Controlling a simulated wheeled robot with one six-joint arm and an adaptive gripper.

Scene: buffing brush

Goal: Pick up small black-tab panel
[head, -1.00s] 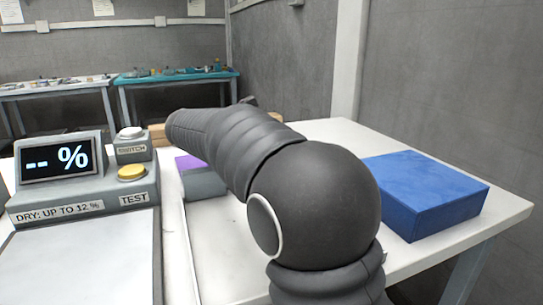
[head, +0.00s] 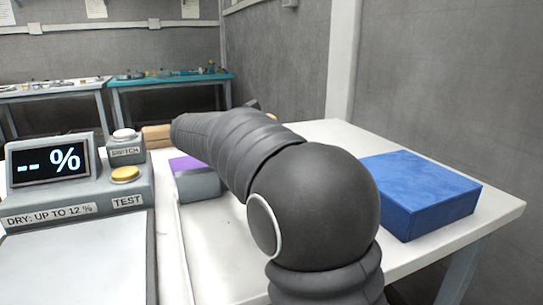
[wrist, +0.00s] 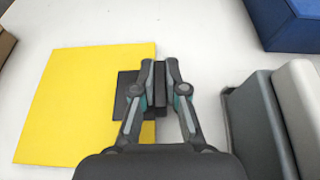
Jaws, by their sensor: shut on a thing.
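A flat yellow panel (wrist: 75,105) lies at the left in the wrist view, with a dark square piece (wrist: 126,92) at its right edge. My gripper (wrist: 161,72) comes up from the bottom of that view. Its two fingers are shut on a narrow black tab (wrist: 160,80) just beyond the panel's right edge. The tab seems joined to the dark square, but the fingers partly hide the join. I cannot tell whether the panel is clear of the white table. In the head view my arm hides the gripper and the panel.
A blue box (head: 420,195) sits on the white table (head: 330,130) at the right. A grey block with a purple top (head: 187,163) is left of my arm. A meter with a screen (head: 52,162) and yellow button (head: 125,174) stands at the left.

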